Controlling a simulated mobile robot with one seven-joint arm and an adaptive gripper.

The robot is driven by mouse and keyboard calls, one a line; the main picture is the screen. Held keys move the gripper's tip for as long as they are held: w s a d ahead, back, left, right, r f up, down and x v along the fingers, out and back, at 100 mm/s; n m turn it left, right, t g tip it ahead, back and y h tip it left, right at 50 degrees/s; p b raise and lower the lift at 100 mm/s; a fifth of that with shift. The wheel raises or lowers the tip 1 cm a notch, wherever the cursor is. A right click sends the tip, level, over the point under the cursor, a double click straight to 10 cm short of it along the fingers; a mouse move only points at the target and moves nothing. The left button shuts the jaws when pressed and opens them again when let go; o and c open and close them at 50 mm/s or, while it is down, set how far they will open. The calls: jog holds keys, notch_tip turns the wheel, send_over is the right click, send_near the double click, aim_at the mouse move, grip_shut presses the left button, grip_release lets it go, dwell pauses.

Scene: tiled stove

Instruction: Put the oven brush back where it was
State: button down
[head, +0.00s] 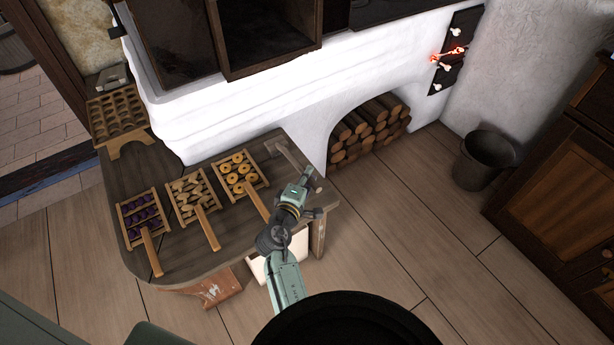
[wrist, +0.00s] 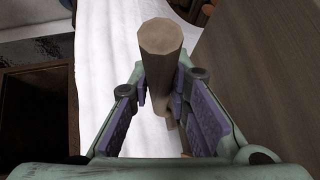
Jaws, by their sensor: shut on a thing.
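The oven brush shows in the wrist view as a thick, faceted wooden handle (wrist: 162,75), its blunt end toward the camera. My gripper (wrist: 165,115) is shut on this handle, with the purple finger pads on both sides of it. The brush's far end is mostly hidden behind the handle and fingers. In the head view my gripper (head: 306,180) is over the right end of the wooden bench (head: 180,262), and a greyish stick-like part (head: 291,156) shows just beyond it. I cannot tell whether the brush touches the bench.
Three wooden trays with long handles lie on the bench: purple pieces (head: 140,222), pale pieces (head: 193,198) and ring-shaped pieces (head: 240,176). A rack (head: 118,112) stands at the far left. The white stove (head: 240,118) rises behind; firewood (head: 368,130) fills its arch. A bucket (head: 485,160) stands right.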

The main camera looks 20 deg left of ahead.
jog(key=c, duration=1.4)
grip_release()
jog(key=shift+c, duration=0.2)
jog(key=shift+f, duration=0.1)
jog(key=shift+s, duration=0.15)
